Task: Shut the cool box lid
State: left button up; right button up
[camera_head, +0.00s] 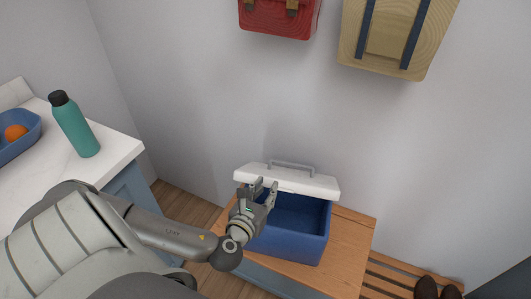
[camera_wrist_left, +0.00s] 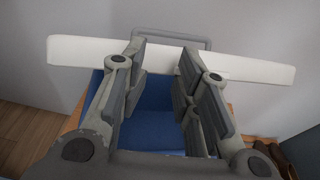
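The blue cool box (camera_head: 305,241) stands on a wooden bench, and its inside looks empty. Its white lid (camera_head: 312,185) is open, tilted up at the back edge against the wall side, with a grey handle (camera_head: 292,164) on it. My left gripper (camera_head: 258,188) is over the left part of the box, in front of the lid. In the left wrist view the gripper (camera_wrist_left: 160,85) has its fingers apart with nothing between them, and the lid (camera_wrist_left: 225,65) spans behind the fingertips. I cannot tell whether the fingers touch the lid. My right gripper is not in view.
The wooden bench (camera_head: 350,245) has free room right of the box. A white counter (camera_head: 110,145) at left holds a teal bottle (camera_head: 75,125) and a blue bowl (camera_head: 22,140) with an orange. Red (camera_head: 280,18) and tan (camera_head: 395,35) bags hang above. Dark shoes (camera_head: 428,288) sit lower right.

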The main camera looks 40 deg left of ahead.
pick_arm(q)
jog(key=o, duration=0.7)
jog(key=shift+r, duration=0.1)
jog(key=shift+o, duration=0.2)
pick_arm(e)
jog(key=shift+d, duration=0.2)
pick_arm(q)
jog(key=shift+d, duration=0.1)
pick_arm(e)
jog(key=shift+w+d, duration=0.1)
pick_arm(q)
jog(key=shift+s, duration=0.1)
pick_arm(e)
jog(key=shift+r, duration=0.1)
pick_arm(q)
jog(key=f+p+v, duration=0.1)
jog(key=p+v, duration=0.1)
jog(key=v, duration=0.6)
jog(key=shift+s+f, duration=0.25)
jog(key=shift+f, duration=0.3)
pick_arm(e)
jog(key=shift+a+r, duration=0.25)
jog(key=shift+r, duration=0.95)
pick_arm(q)
jog(key=shift+p, duration=0.3)
jog(key=v, duration=1.2)
jog(key=shift+p, duration=0.4)
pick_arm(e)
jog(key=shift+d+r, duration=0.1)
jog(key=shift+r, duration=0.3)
